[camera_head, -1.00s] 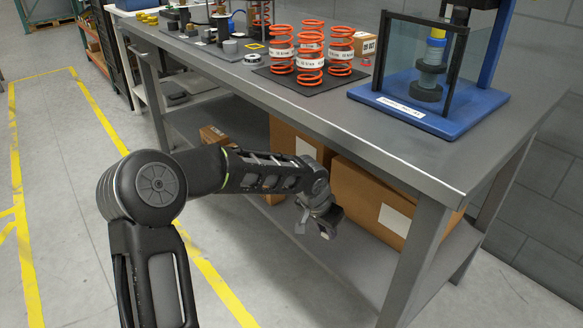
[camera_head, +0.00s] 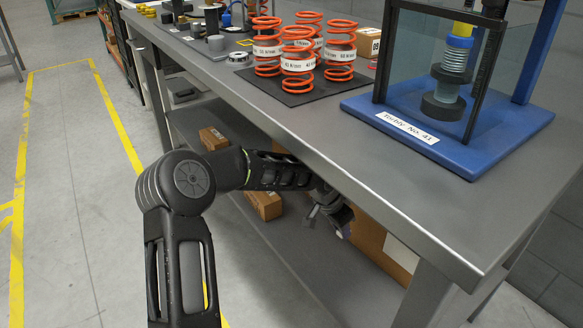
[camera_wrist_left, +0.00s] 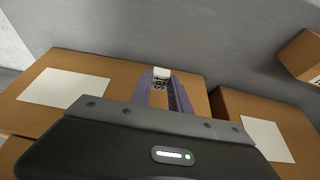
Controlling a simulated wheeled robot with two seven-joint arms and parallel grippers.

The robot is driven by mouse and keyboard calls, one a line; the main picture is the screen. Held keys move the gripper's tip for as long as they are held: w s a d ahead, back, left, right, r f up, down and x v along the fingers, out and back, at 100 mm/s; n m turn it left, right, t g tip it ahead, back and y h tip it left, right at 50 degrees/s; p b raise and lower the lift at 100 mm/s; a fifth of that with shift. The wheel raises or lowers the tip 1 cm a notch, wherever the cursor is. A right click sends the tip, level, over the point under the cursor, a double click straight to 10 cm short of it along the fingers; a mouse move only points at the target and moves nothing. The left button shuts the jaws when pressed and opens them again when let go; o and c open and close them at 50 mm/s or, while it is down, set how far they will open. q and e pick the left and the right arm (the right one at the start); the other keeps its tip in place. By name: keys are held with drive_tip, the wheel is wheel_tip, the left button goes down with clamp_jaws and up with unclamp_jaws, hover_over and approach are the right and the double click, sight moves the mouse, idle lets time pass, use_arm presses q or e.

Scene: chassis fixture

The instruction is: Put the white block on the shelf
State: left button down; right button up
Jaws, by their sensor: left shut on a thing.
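My left gripper (camera_head: 332,218) is low beside the workbench, its wrist partly hidden under the tabletop's front edge. In the left wrist view its two fingers (camera_wrist_left: 164,92) are closed on a small white block (camera_wrist_left: 161,73) with dark lettering, held at the fingertips. In the head view the block is too small to make out clearly. The grey lower shelf (camera_head: 285,245) runs under the tabletop, and the gripper is in front of or over it; I cannot tell the exact height. My right gripper is not in view.
Cardboard boxes stand on the shelf: a small one (camera_head: 213,138), another (camera_head: 265,205), and a larger one (camera_head: 372,240) near the gripper. Labelled boxes (camera_wrist_left: 120,75) show close in the wrist view. The tabletop (camera_head: 330,125) holds orange springs (camera_head: 298,62) and a blue-based fixture (camera_head: 480,140).

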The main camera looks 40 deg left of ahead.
use_arm(q)
drive_tip(key=b, duration=0.2)
hover_over(340, 257)
drive_tip(key=s, duration=0.1)
drive_tip(key=f, duration=0.4)
drive_tip(key=shift+s+a+f, duration=0.1)
drive_tip(key=shift+a+f, duration=0.15)
drive_tip(key=shift+f, duration=0.25)
drive_tip(key=shift+f+b, duration=1.35)
drive_tip(key=shift+f, duration=1.15)
drive_tip(key=shift+f, duration=0.2)
drive_tip(key=c, duration=1.2)
unclamp_jaws()
drive_tip(key=shift+c, duration=0.2)
